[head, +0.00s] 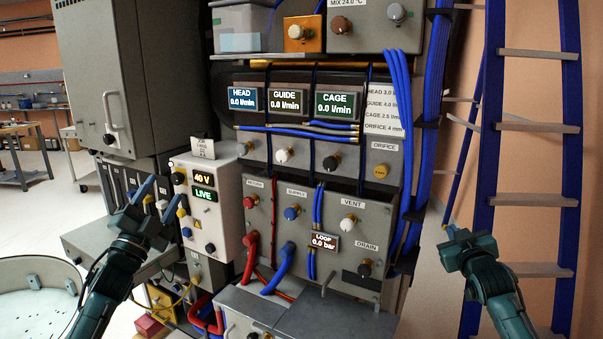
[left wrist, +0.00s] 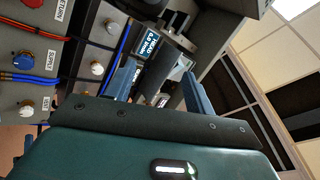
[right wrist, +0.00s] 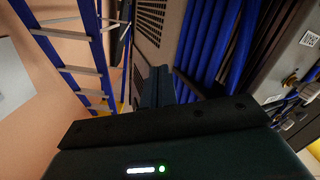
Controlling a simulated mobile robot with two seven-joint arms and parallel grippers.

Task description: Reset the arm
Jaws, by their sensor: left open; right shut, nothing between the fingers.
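My left gripper (head: 158,197) is open and empty, in front of the white control box (head: 211,217). That box reads 40 V and LIVE and carries several small knobs and buttons. In the left wrist view the two blue fingers of my left gripper (left wrist: 158,87) stand apart, with panel parts behind them. My right gripper (head: 450,232) is shut and empty, out to the right between the panel and the ladder; its closed fingers show in the right wrist view (right wrist: 156,86). I cannot tell which thing the task calls the arm.
A grey flow panel has HEAD (head: 243,99), GUIDE (head: 287,100) and CAGE (head: 338,104) displays at 0.0 l/min. The LOOP display (head: 324,241) reads 0.0 bar. A blue ladder (head: 486,150) and blue hoses (head: 402,130) stand right. A round white tub (head: 35,310) is lower left.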

